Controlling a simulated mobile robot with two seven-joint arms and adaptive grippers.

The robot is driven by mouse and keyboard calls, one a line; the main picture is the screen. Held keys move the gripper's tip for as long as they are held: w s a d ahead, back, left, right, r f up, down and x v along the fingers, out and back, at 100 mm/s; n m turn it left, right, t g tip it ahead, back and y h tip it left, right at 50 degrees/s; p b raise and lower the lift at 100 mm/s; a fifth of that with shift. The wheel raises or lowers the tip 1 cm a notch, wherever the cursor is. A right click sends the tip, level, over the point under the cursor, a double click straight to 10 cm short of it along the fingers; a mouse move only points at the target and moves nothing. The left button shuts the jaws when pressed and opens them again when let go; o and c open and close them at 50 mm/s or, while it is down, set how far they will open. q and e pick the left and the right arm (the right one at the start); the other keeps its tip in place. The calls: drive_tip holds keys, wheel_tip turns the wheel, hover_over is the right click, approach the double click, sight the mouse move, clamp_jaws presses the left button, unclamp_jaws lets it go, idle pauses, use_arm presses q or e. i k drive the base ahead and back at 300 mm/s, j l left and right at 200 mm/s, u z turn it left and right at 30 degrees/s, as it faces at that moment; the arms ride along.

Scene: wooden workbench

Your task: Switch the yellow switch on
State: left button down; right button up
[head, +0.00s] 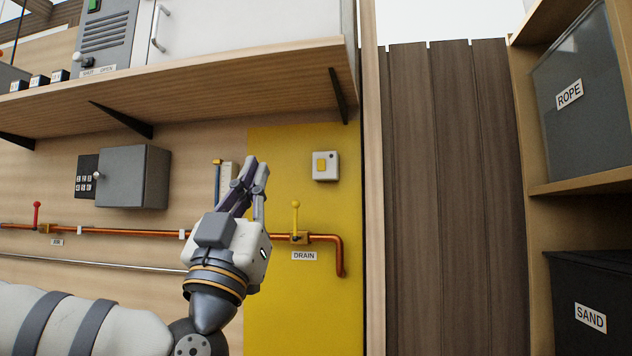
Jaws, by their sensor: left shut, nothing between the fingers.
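The yellow switch (321,165) is a small yellow rocker on a white wall box, fixed to the upper part of a yellow panel (293,267). A small dark dot shows on the box beside the rocker. I cannot tell the rocker's position. My left gripper (256,163) points up in front of the panel's left edge, to the left of the switch and apart from it in the picture. Its fingers are shut with nothing held. My right gripper is out of view.
A copper pipe (325,238) with a yellow-handled valve (296,220) marked DRAIN runs below the switch. A red-handled valve (37,215) and a grey wall box (133,177) are at left. A wooden shelf (200,83) overhangs above. Bins marked ROPE (590,110) and SAND (570,285) stand right.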

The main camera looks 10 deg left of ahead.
sight(321, 163)
drive_tip(key=i, duration=1)
